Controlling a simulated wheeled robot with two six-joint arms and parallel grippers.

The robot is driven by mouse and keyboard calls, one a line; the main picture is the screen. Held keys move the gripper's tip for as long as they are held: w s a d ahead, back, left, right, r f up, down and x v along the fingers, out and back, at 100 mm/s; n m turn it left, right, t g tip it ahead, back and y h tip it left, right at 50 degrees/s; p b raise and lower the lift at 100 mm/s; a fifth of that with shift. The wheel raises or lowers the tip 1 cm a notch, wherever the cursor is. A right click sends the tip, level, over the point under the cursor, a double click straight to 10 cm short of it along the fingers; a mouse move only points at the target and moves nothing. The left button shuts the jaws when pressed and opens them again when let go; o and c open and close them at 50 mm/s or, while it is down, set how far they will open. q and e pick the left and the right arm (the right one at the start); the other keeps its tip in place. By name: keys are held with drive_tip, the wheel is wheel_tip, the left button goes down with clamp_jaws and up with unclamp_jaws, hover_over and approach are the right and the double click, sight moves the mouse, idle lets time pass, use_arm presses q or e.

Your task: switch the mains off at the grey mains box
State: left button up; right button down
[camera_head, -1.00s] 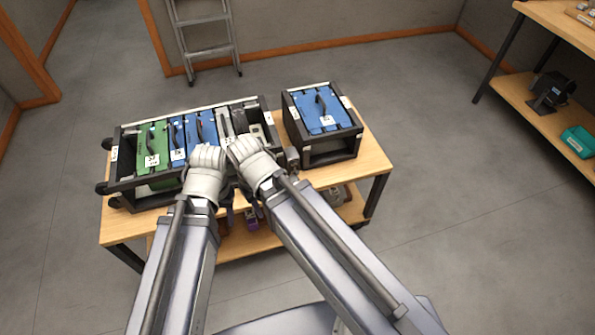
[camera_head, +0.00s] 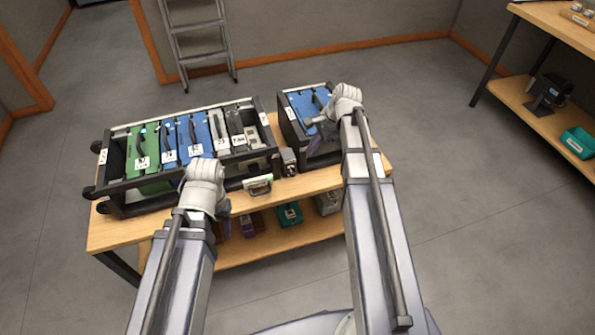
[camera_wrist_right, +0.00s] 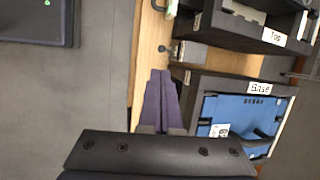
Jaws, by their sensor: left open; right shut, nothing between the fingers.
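The small grey mains box (camera_head: 289,162) stands on the bench in the gap between the long rack and the smaller rack. In the right wrist view, a small grey box (camera_wrist_right: 189,52) shows in that gap, just beyond my fingertips; its switch position is too small to tell. My right gripper (camera_head: 314,137) is shut and empty, in front of the smaller rack and right of the mains box. Its dark purple fingers (camera_wrist_right: 160,76) lie together in the right wrist view, apparently apart from the box. My left gripper (camera_head: 221,207) is open at the long rack's front edge, its fingers mostly hidden.
The long rack (camera_head: 125,184) holds green, blue and grey modules. The smaller rack (camera_head: 289,127), labelled Base in the wrist view, holds blue modules. The lower shelf (camera_head: 262,240) carries several small items.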

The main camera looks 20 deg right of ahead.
sight(294, 173)
drive_tip(key=shift+w+d+m, duration=0.15)
drive_tip(key=shift+d+m, duration=0.15)
drive_tip(key=shift+d, duration=0.15)
drive_tip(key=shift+a+f, duration=0.1)
drive_tip(key=shift+f, duration=0.05)
drive_tip(key=b+x, duration=1.3)
drive_tip(key=shift+w+a+f, duration=0.15)
drive_tip(key=shift+a+f, duration=0.05)
drive_tip(key=shift+f, duration=0.1)
